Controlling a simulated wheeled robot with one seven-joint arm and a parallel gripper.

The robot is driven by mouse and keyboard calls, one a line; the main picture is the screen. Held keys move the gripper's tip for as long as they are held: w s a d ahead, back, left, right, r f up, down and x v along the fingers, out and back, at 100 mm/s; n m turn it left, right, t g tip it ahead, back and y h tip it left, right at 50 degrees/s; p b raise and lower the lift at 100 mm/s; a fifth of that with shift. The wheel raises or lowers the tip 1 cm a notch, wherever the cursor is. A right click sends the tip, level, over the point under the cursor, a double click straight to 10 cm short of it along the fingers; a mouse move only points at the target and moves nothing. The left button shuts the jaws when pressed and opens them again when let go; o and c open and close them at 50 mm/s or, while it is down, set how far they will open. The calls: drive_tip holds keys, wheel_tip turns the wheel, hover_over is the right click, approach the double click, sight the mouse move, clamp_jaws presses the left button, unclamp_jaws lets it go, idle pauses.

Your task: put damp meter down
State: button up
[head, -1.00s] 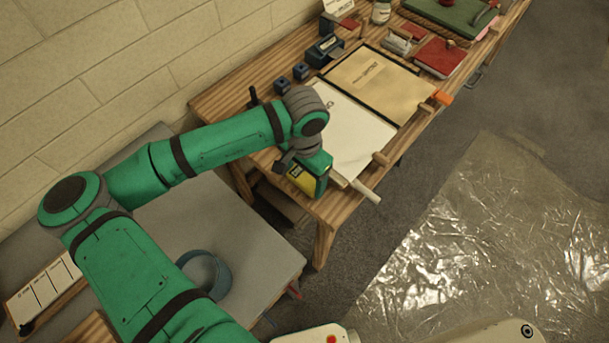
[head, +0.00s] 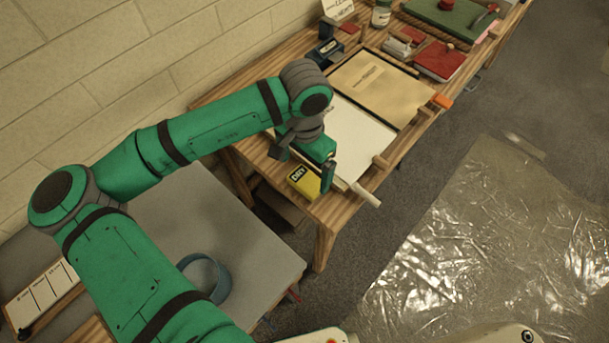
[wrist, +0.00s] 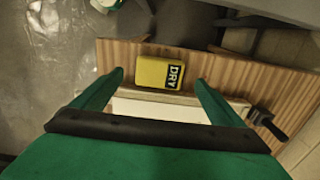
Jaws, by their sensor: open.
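The damp meter (head: 304,181) is a small yellow block with a dark "DRY" label, on the wooden bench near its front left corner. In the wrist view the meter (wrist: 155,73) lies on the wood beside a pale tray or board edge (wrist: 160,98). My gripper (head: 303,163) is open, just behind and above the meter. In the wrist view my gripper's (wrist: 159,78) two green fingers stand apart on either side of the meter, with gaps showing; neither appears to touch it.
A white sheet (head: 360,135) and a tan sheet (head: 375,88) lie beyond my gripper. A wooden rod (head: 367,195) sticks out at the bench's front edge. A grey table (head: 190,210) with a blue ring (head: 222,280) is nearer. Clear plastic sheeting (head: 470,235) covers the floor at right.

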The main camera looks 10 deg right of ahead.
sight(304, 182)
drive_tip(key=shift+r, duration=2.75)
